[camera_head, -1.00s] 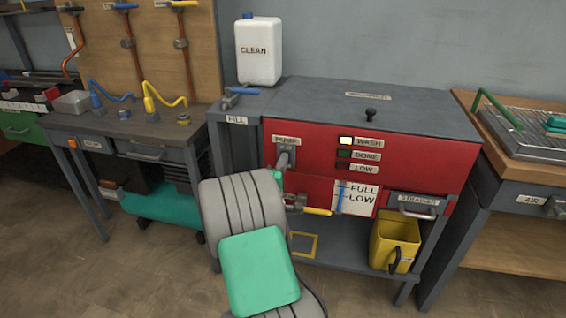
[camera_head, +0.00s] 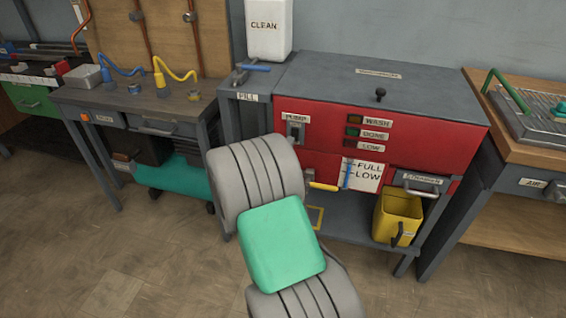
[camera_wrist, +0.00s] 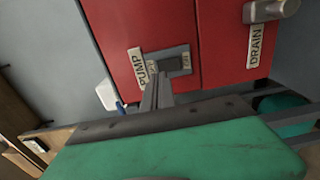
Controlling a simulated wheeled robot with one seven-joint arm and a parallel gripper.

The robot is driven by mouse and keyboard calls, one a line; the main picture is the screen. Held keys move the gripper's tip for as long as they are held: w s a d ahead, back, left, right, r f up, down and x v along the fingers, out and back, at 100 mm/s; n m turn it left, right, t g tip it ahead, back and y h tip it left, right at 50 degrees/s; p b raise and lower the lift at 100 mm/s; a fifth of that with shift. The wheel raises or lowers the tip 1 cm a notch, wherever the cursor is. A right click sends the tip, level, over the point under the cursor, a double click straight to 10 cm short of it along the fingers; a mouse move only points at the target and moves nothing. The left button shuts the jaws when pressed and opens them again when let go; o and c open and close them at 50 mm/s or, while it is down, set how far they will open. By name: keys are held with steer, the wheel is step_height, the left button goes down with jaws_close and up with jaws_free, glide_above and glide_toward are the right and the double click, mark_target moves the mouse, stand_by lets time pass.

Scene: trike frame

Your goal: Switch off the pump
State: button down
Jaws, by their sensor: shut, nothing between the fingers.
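The pump switch (camera_head: 295,131) is a dark rocker in a grey plate under the PUMP label (camera_head: 296,118) on the red front of the washer cabinet (camera_head: 335,130). The wrist view shows the switch (camera_wrist: 172,64) and the PUMP label (camera_wrist: 141,68) turned sideways. My gripper (camera_wrist: 160,80) is shut and empty, its fingertips pointing at the switch; I cannot tell whether they touch it. In the head view my arm hides the gripper.
A DRAIN valve (camera_wrist: 270,10) lies right of the switch in the wrist view. A yellow bucket (camera_head: 399,212) stands on the lower shelf. A white CLEAN jug (camera_head: 267,32) stands behind. The floor at front left is clear.

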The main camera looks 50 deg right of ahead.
steer(key=v, duration=0.9)
steer(key=shift+r, duration=0.25)
steer(key=shift+r, duration=0.1)
